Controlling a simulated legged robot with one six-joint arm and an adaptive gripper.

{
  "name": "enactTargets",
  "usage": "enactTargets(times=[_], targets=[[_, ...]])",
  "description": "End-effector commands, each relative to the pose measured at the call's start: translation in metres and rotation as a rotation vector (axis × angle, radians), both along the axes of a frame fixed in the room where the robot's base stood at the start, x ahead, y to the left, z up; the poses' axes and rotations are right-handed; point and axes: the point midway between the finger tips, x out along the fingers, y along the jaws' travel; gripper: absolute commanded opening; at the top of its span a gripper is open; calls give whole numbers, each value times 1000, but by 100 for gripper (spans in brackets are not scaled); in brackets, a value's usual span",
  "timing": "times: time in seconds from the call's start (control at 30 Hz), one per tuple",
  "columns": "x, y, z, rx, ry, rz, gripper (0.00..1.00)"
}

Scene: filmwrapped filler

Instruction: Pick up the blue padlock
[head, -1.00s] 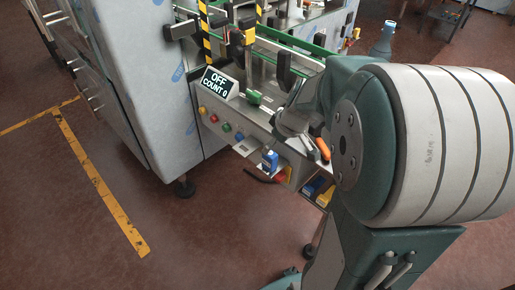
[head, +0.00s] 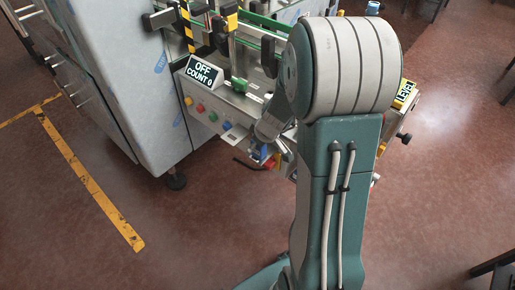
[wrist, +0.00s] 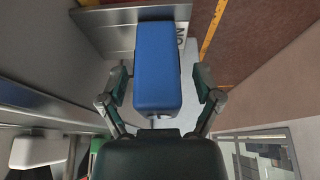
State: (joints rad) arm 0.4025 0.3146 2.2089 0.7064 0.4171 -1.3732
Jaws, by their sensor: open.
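The blue padlock (wrist: 157,65) fills the upper middle of the wrist view, its blue body lying lengthwise between my two fingers. My gripper (wrist: 160,84) is open, with one fingertip on each side of the padlock and a visible gap on both sides. A small grey metal part shows at the padlock's near end. In the head view the padlock (head: 258,153) shows small and partly covered at the front of the machine, with my gripper (head: 271,154) right beside it.
The machine's front panel carries several coloured buttons (head: 200,108) and an OFF/COUNT 0 display (head: 200,71). A green object (head: 239,85) stands on its ledge. A large steel cabinet (head: 115,75) is at the left. The floor in front is open.

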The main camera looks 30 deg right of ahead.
Motion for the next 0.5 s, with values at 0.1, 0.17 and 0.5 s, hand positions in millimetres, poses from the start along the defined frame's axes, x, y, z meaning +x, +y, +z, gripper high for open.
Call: enactTargets(times=[0.1, 0.17, 0.5], targets=[[0, 1, 0, -2, -1, -1, 83], [0, 1, 0, -2, -1, 0, 83], [0, 2, -1, -2, 0, 0, 0]])
